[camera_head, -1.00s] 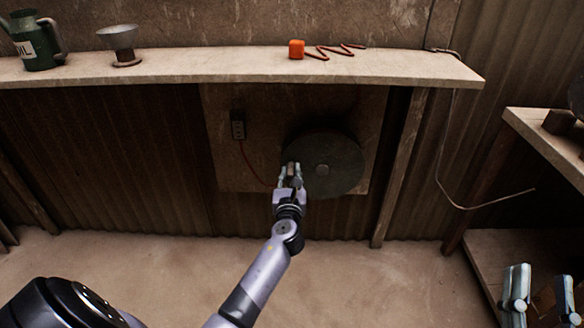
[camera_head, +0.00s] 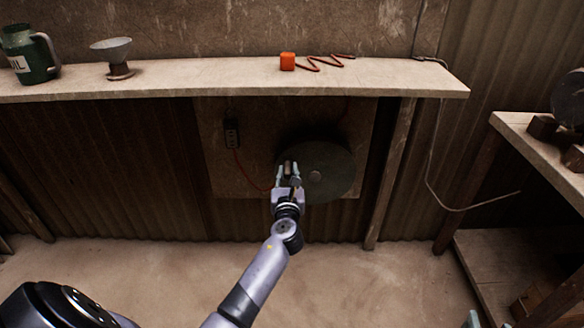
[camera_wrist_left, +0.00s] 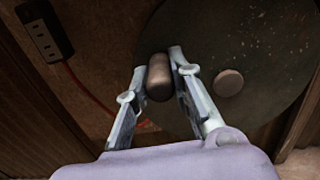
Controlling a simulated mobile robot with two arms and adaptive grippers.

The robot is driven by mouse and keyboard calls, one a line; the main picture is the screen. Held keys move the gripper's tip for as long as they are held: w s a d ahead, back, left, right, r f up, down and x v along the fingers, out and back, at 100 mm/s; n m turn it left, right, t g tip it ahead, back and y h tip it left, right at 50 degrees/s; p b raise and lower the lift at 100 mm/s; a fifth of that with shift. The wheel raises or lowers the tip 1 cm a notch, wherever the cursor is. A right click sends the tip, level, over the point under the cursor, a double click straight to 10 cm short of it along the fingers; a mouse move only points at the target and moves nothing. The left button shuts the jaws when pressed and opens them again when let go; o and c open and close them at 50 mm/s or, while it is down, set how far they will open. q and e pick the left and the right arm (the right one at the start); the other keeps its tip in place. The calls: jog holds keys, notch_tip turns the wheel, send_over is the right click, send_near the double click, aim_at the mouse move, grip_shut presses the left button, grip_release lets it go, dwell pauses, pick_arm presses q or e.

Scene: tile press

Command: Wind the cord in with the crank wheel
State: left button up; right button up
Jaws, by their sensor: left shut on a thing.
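The crank wheel (camera_head: 335,165) is a dark round disc on a board below the shelf, with a pale hub (camera_head: 314,177). It fills much of the left wrist view (camera_wrist_left: 245,45). My left gripper (camera_head: 287,170) is at the wheel's left side. In the left wrist view its fingers stand either side of a brown rounded handle (camera_wrist_left: 159,78), shut on it. A red-orange cord (camera_head: 325,63) lies zigzag on the shelf by an orange block (camera_head: 287,61). Only a sliver of what seems my right gripper (camera_head: 472,319) shows at the bottom edge.
A socket (camera_head: 231,132) with a thin red lead is left of the wheel. A workbench (camera_head: 530,145) stands at right. The floor before the wheel is clear.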

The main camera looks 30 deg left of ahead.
pick_arm(q)
jog(key=shift+w+d+r+p, duration=0.4)
jog(key=shift+d+r+p, duration=0.4)
jog(key=shift+d+p, duration=0.05)
jog(key=shift+w+d+r+p, duration=0.35)
jog(key=shift+d+r, duration=0.05)
jog(key=shift+d, duration=0.15)
jog(key=shift+w+d+r+p, duration=0.3)
jog(key=shift+d+r+p, duration=0.1)
jog(key=shift+d, duration=0.1)
jog(key=o, duration=0.6)
jog(key=shift+o, duration=1.2)
jog(key=shift+a+r, duration=0.1)
pick_arm(e)
jog(key=s+d+f+g+h, duration=0.2)
jog(key=s+d+f+g, duration=0.2)
jog(key=s+f+g, duration=0.4)
jog(key=s+f, duration=0.2)
jog(key=s, duration=0.1)
jog(key=shift+s+d+f+g, duration=0.15)
jog(key=shift+d+f+g, duration=0.15)
jog(key=shift+g, duration=0.1)
pick_arm(q)
jog(key=shift+s, duration=0.1)
pick_arm(e)
jog(key=shift+m, duration=0.3)
